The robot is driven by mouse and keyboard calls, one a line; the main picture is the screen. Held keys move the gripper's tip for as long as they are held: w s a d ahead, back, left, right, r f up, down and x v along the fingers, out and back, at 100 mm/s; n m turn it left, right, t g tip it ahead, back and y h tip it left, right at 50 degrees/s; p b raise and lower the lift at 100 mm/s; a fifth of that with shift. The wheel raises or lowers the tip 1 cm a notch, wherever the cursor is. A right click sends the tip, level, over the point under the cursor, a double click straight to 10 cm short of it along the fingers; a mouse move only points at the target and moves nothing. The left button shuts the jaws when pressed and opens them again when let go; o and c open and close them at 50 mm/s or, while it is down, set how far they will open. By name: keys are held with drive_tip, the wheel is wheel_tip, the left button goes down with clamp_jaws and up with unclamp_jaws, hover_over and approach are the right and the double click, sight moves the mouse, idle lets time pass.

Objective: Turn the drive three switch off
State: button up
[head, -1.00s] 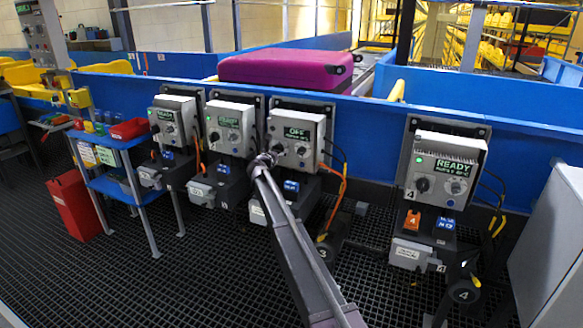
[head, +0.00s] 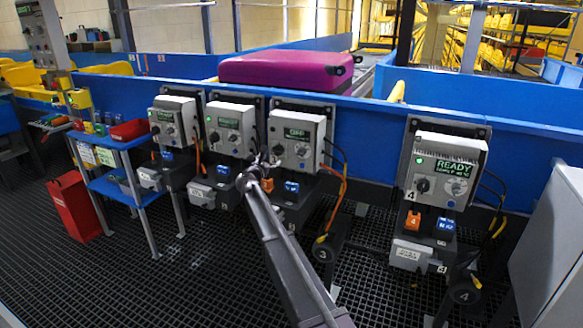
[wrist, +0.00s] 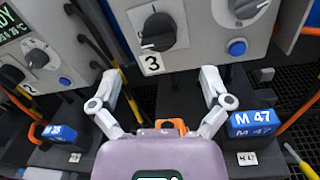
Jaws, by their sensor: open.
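The drive three box (head: 297,138) is the grey box with a dark screen, third from the left on the blue conveyor side. Its screen appears to read OFF. Its black rotary switch (wrist: 158,32) shows at the top of the wrist view, above the label 3 (wrist: 151,62), with its grip bar lying nearly sideways. My gripper (wrist: 161,80) is open and empty, its two fingers spread below the switch and apart from it. In the head view my gripper (head: 258,168) is just below and left of that box's knob.
An orange part (wrist: 171,125) and a blue M 47 block (wrist: 252,123) sit below the switch, near my gripper. The drive four box (head: 444,170) reads READY at the right. Two similar boxes stand left. A purple suitcase (head: 285,68) lies on the conveyor. Orange cables hang nearby.

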drive_tip(key=v, duration=0.5)
drive_tip(key=s+d+r+n+t+y+p, duration=0.1)
drive_tip(key=s+d+r+n+y+p, duration=0.35)
drive_tip(key=r+n+y+p, duration=0.8)
drive_tip(key=s+d+f+n+g+p, duration=0.1)
drive_tip(key=s+d+f+n+g, duration=0.1)
drive_tip(key=s+n, duration=0.3)
drive_tip(key=s+d+f+n+g+p, duration=0.1)
drive_tip(key=s+d+n+g, duration=0.4)
drive_tip(key=n, duration=0.7)
drive_tip(key=shift+s+f+n, duration=0.3)
drive_tip(key=shift+f+n, duration=0.05)
drive_tip(key=shift+f, duration=0.35)
drive_tip(key=shift+p, duration=0.3)
